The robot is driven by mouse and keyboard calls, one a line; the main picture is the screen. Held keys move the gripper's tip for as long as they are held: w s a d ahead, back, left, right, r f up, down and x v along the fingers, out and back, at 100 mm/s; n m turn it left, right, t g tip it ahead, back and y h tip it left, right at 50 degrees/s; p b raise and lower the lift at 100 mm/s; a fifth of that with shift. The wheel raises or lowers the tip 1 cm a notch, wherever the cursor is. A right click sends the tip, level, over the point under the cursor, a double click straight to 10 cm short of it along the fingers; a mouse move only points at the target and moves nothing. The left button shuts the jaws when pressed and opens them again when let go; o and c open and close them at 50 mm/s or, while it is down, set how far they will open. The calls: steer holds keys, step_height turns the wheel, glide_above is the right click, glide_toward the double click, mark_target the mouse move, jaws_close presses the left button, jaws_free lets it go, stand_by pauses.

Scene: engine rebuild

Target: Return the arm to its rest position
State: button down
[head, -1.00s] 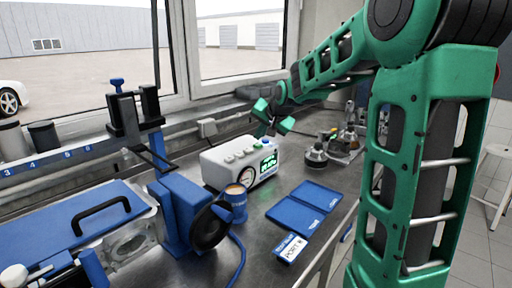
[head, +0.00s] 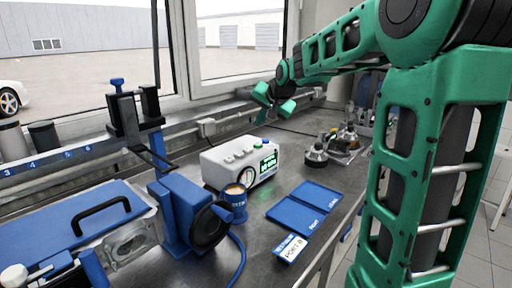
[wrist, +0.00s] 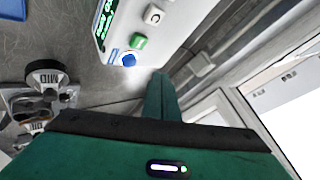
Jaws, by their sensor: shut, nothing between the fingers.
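My green arm rises at the right of the head view and reaches back over the bench. My gripper (head: 275,106) is in the air above and behind the white device with a green display (head: 240,162), apart from it. The gripper is shut and empty. In the wrist view my gripper (wrist: 163,90) shows green at the bottom, with the device's display and buttons (wrist: 130,30) at the top.
Dark round fixtures (head: 316,155) stand at the back right. The window is behind.

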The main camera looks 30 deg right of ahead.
stand_by(0.6)
steer(key=s+a+f+n+g, duration=0.1)
steer(key=s+f+g, duration=0.2)
steer(key=s, duration=1.1)
steer(key=s+a+f+n+g, duration=0.1)
steer(key=s+f+g, duration=0.2)
steer(key=s+f, duration=0.4)
steer(key=s+a+f+n+g, duration=0.1)
steer(key=s+f+g, duration=0.2)
steer(key=s, duration=1.9)
step_height(320, 180, down, 3)
steer(key=shift+f+y, duration=0.1)
steer(key=shift+y, duration=0.3)
steer(key=shift+w+f, duration=0.25)
steer(key=shift+w, duration=0.3)
